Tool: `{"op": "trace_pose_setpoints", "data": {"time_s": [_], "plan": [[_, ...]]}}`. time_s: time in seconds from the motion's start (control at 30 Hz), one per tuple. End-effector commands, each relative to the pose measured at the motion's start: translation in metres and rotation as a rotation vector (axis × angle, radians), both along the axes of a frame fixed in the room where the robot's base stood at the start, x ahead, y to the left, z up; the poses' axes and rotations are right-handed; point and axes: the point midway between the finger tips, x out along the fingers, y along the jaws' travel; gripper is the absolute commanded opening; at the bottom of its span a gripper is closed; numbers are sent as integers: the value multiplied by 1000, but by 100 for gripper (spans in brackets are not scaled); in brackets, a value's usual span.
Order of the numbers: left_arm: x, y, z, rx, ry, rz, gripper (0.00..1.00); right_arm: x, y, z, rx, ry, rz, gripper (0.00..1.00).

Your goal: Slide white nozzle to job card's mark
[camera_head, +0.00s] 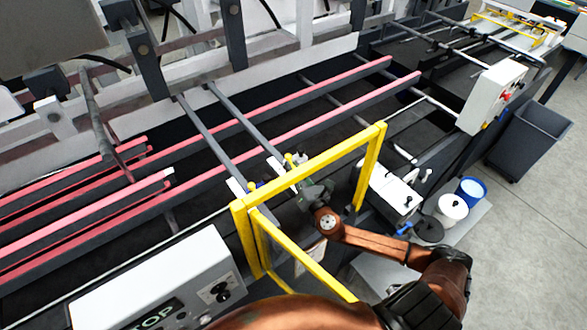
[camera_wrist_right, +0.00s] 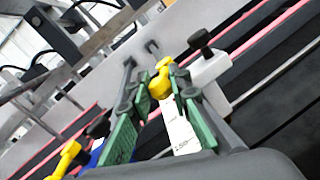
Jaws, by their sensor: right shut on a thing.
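My right gripper (camera_head: 308,190) reaches through the yellow guard frame to the crossbars. In the right wrist view its green-padded fingers (camera_wrist_right: 160,88) are closed around a yellow knob (camera_wrist_right: 159,82). A white block with a black knob (camera_wrist_right: 209,68), which looks like the white nozzle, stands just right of the fingertips; I cannot tell how it joins the yellow knob. A white scale strip (camera_wrist_right: 180,130) with printed numbers runs below the knob. My left gripper is out of view.
Long red-edged rails (camera_head: 300,120) cross behind. A white control box (camera_head: 155,285) is at lower left. A white tub (camera_head: 451,209), a blue tub (camera_head: 471,190) and a grey bin (camera_head: 528,138) stand at right.

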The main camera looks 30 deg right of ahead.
Motion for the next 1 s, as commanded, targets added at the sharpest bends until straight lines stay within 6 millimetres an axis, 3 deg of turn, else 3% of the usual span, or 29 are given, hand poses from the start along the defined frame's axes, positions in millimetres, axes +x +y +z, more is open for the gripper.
{"op": "trace_pose_setpoints", "data": {"time_s": [0.47, 0.8, 1.0], "plan": [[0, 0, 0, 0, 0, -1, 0, 0, 0, 0, 0, 1, -2, 0], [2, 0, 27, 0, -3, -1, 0, 3, 8, 3, 5, 0, -126, 0], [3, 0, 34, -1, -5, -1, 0, 4, 11, 1, 2, -1, -188, 0]]}}
